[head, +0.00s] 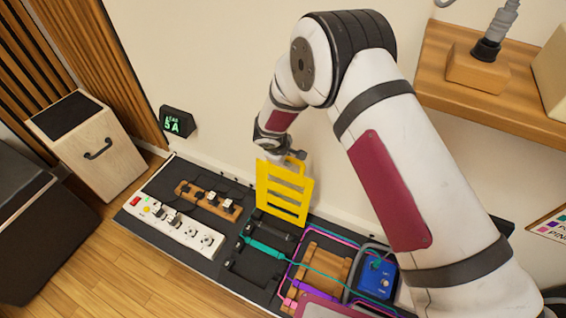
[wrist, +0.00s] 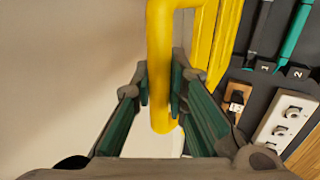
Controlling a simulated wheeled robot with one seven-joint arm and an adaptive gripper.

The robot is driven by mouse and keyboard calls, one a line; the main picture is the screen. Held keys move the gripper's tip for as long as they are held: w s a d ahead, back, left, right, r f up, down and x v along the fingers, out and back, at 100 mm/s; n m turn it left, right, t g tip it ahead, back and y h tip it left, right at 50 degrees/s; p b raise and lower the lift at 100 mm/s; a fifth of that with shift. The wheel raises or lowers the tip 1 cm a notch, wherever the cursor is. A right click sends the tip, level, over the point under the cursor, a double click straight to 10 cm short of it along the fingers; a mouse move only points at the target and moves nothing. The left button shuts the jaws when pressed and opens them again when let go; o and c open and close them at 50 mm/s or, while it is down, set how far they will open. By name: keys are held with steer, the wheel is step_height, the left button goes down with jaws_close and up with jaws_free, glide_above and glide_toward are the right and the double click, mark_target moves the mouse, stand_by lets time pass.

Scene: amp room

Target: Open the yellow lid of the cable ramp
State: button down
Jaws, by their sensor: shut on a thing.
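The yellow lid (head: 284,192) stands raised, nearly upright, at the back of the dark cable ramp (head: 250,262), close to the wall. It is a slotted panel with a bar at its upper edge. My gripper (head: 280,156) is at the lid's top edge in the head view. In the wrist view my gripper (wrist: 161,95) has its green-padded fingers on both sides of the yellow bar (wrist: 160,60) and is shut on it. The lid's slotted panel (wrist: 215,40) shows to the right of the bar. The lid's hinge line is too small to make out.
A white power strip (head: 172,230) and a wooden block with plugs (head: 208,200) lie left of the ramp. A blue pedal (head: 375,278), a wooden rack (head: 322,268) and coloured cables lie to its right. The wall is close behind; a wooden shelf (head: 490,95) is at upper right.

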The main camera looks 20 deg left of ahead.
steer(key=shift+w, duration=0.2)
steer(key=c, duration=1.6)
jaws_free()
steer(key=shift+o, duration=0.2)
steer(key=shift+s+r, duration=0.1)
steer(key=v, duration=1.2)
